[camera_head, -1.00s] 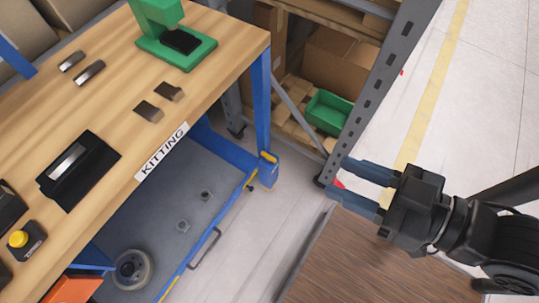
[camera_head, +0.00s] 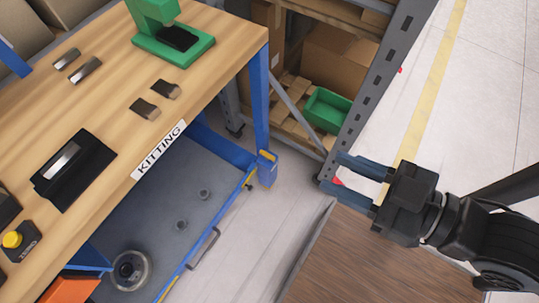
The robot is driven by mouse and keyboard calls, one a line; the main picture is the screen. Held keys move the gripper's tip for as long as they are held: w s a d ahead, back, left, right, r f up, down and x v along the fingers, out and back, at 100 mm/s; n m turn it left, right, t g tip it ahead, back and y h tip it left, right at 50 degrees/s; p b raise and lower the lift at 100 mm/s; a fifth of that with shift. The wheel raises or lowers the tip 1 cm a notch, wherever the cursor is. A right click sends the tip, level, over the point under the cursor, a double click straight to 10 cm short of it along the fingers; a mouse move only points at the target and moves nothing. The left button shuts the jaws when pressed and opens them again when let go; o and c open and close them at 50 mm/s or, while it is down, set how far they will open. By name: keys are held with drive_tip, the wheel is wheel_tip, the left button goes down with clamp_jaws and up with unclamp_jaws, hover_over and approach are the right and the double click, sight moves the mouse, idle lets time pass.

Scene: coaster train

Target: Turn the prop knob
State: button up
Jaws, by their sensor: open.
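A round yellow knob (camera_head: 12,239) sits on top of a small dark box (camera_head: 24,245) with small, hard-to-read lettering, at the left edge of the wooden table (camera_head: 110,107). No label names it as the prop knob. My gripper (camera_head: 334,172) is at the right, with its two blue-grey fingers apart and nothing between them. It points left, beside the foot of a grey shelf upright, and is well away from the yellow knob, across the table's right end.
A black device (camera_head: 73,170), metal pieces and a green press (camera_head: 172,45) stand on the table. Below are a grey shelf (camera_head: 160,215), a wheel-like disc (camera_head: 130,270) and an orange object (camera_head: 70,289). A grey upright (camera_head: 378,82) and green bin (camera_head: 327,108) lie behind my gripper.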

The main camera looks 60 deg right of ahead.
drive_tip(key=w+d+f+n+t+b, duration=0.1)
drive_tip(key=w+f+n+t+b, duration=0.1)
drive_tip(key=w+f+n+b, duration=0.35)
drive_tip(key=w+d+f+n+t+b, duration=0.1)
drive_tip(key=w+d+f+n+b, duration=0.15)
drive_tip(key=f+n+b, duration=0.65)
drive_tip(key=n+g+b, duration=0.5)
drive_tip(key=n+b, duration=0.9)
drive_tip(key=n, duration=0.7)
approach(271, 156)
drive_tip(key=x, duration=0.3)
drive_tip(key=shift+w+f+m, duration=0.2)
drive_tip(key=shift+f+m, duration=0.05)
drive_tip(key=b+x, duration=0.2)
drive_tip(key=x, duration=0.4)
drive_tip(key=shift+w+b, duration=0.35)
drive_tip(key=shift+w, duration=0.05)
clamp_jaws()
